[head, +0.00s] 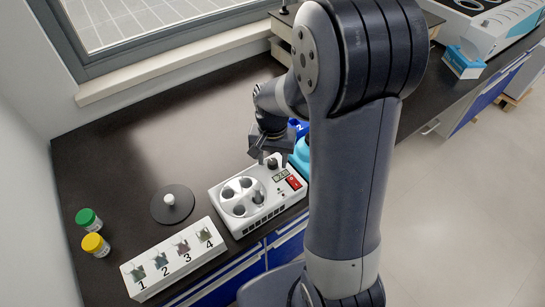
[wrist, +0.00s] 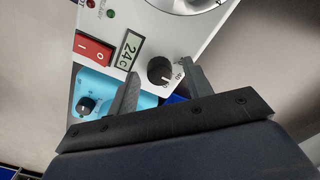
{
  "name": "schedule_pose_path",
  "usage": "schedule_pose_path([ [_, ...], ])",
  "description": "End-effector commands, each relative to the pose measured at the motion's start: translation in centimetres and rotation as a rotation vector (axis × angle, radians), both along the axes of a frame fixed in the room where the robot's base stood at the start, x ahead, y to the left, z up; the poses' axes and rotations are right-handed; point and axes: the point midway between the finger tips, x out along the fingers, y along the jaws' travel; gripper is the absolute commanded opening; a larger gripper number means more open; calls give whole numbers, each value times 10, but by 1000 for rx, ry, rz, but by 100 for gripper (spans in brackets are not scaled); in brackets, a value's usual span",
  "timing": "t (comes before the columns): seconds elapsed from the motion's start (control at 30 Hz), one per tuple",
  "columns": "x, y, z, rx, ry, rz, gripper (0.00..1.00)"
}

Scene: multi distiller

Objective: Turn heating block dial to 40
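The white heating block (head: 232,218) stands on the dark bench in the head view. It has a round insert with several wells. Its black dial (wrist: 160,70) shows in the wrist view beside a small display (wrist: 128,49) reading about 24 c and a red switch (wrist: 93,50). Small scale marks sit near the dial, partly too small to read. My gripper (wrist: 159,70) is open, with one finger on each side of the dial. I cannot tell whether either finger touches it. In the head view my gripper (head: 262,148) is just above the block's dial end.
A blue device (wrist: 98,84) with a black knob is close beside the block. A numbered white rack (head: 172,262), a dark disc with a white knob (head: 172,204), and green-capped (head: 88,219) and yellow-capped (head: 95,244) jars stand left. The bench behind them is clear.

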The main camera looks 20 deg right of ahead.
Motion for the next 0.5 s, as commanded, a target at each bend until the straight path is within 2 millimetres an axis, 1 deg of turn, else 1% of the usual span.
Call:
schedule_pose_path([
  [0.27, 0, 0, 1, 0, 0, 0, 49],
  [0.37, 0, 0, 10, 0, -1, 0, 49],
  [0.47, 0, 0, 27, 0, -4, 0, 49],
  [0.5, 1, 0, 36, 0, -5, 0, 49],
])
